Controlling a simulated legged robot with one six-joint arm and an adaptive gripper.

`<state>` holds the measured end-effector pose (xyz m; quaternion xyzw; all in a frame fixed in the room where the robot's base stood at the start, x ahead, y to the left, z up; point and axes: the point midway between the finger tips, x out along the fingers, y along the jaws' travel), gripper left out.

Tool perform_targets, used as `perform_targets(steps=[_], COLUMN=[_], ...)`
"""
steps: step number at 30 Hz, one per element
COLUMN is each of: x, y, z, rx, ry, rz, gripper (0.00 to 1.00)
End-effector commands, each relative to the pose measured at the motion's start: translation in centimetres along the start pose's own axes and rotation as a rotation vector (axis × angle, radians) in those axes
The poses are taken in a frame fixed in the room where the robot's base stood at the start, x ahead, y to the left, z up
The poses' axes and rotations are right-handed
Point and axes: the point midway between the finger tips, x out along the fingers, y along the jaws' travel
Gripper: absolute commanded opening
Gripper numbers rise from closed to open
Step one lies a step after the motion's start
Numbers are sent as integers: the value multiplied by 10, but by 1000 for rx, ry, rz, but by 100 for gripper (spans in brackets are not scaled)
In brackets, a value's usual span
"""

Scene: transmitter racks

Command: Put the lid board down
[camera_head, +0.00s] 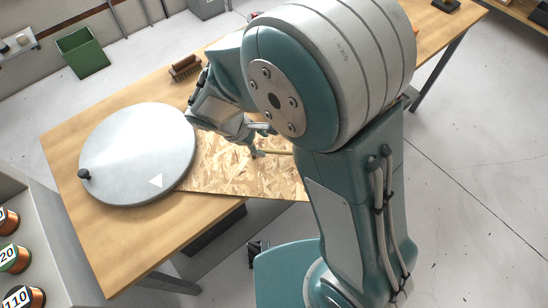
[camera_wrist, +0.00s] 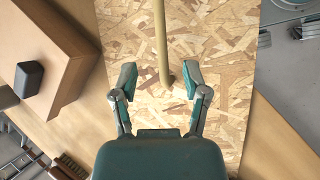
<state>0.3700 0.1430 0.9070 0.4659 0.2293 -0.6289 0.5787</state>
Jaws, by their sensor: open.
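The lid board is a flat speckled chipboard panel (camera_head: 215,165) lying on the wooden table, beside a round grey disc. It fills the middle of the wrist view (camera_wrist: 215,120). A tan rod-like handle (camera_wrist: 160,35) runs along it and bends down at its near end. My gripper (camera_wrist: 160,78) is open, with one finger on each side of the handle's bent end and visible gaps to both. In the head view my gripper (camera_head: 257,140) is low over the board, and my arm hides the board's right part.
The round grey disc (camera_head: 140,150) with a black knob covers the table's left part. A brush (camera_head: 185,67) lies near the far edge. A green bin (camera_head: 82,52) stands on the floor. Labelled copper coils (camera_head: 15,258) sit at lower left. Bare table (camera_head: 110,240) shows in front of the disc.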

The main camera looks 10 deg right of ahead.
Motion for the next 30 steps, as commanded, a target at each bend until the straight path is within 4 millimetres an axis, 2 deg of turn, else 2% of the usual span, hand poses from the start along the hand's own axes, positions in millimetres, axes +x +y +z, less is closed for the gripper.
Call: perform_targets(steps=[1, 7, 15, 24, 25, 26, 27, 29, 30], x=[8, 26, 64, 70, 70, 70, 70, 71, 71], y=[0, 0, -3, -3, -3, -3, -3, -2, -2], z=[2, 4, -3, -3, -3, -3, -2, -2, -2], rx=[1, 2, 3, 2, 3, 3, 3, 3, 3], ry=[-1, 3, 0, 3, 4, 4, 4, 4, 5], rz=[-3, -5, -3, -2, -2, -2, -2, -2, -2], gripper=[59, 59, 59, 59, 55, 41, 24, 0, 0])
